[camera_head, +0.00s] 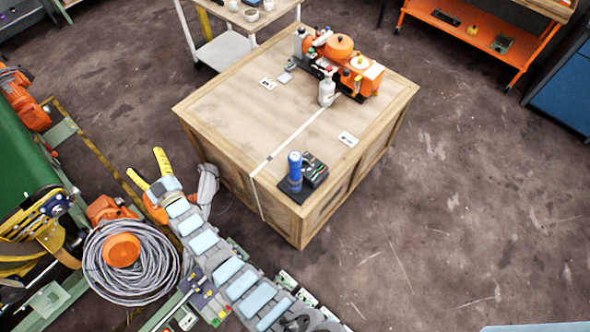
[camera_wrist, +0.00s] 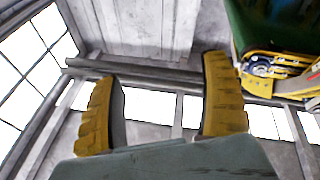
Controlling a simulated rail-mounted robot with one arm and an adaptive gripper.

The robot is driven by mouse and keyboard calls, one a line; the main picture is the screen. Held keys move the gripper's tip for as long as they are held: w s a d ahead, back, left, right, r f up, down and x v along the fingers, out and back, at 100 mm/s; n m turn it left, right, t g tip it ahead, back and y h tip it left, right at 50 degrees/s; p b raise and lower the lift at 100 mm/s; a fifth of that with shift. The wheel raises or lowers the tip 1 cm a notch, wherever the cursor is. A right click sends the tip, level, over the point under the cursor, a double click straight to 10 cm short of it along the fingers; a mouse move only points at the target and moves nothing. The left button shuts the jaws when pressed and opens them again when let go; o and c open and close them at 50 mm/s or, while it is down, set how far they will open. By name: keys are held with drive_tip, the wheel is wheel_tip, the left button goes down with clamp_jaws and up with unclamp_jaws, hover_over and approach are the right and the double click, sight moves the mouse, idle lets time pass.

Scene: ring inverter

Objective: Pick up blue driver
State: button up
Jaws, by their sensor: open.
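A blue cylindrical tool, the blue driver (camera_head: 295,170), stands upright near the front corner of a wooden crate (camera_head: 215,105) in the head view. It rests on a small dark base beside a dark device with small buttons (camera_head: 314,170). My gripper (camera_head: 149,170) is to the left of the crate, well apart from the driver. Its two yellow fingers are spread with nothing between them, and they also show in the wrist view (camera_wrist: 160,115). The wrist view faces walls and windows; the driver is not in it.
Orange and grey equipment (camera_head: 340,70) stands at the crate's back, with a white bottle (camera_head: 327,92) before it. A white strip crosses the crate top. A white cart (camera_head: 225,50) is behind, an orange shelf (camera_head: 480,35) back right. A coiled cable (camera_head: 130,280) lies lower left.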

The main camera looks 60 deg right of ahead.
drive_tip(key=w+d+f+n+g+y+b, duration=0.1)
drive_tip(key=w+d+f+g, duration=0.25)
drive_tip(key=d, duration=0.35)
drive_tip(key=w+d+f+n+g+y+b, duration=0.1)
drive_tip(key=w+d+f+g, duration=0.2)
drive_tip(key=d, duration=0.4)
drive_tip(key=s+d+f+n+g+y+b, duration=0.2)
drive_tip(key=s+d+f+g, duration=0.25)
drive_tip(key=d, duration=0.35)
wheel_tip(320, 180, up, 4)
drive_tip(key=r+n+g+y+b, duration=0.1)
drive_tip(key=n+g+y+b, duration=0.15)
drive_tip(key=g+y, duration=0.4)
hover_over(294, 156)
drive_tip(key=g+h, duration=0.2)
wheel_tip(294, 156, down, 3)
drive_tip(key=b, duration=0.3)
drive_tip(key=shift+a+y, duration=0.1)
drive_tip(key=shift+y, duration=0.15)
drive_tip(key=shift+f+p, duration=0.65)
drive_tip(key=shift+f, duration=4)
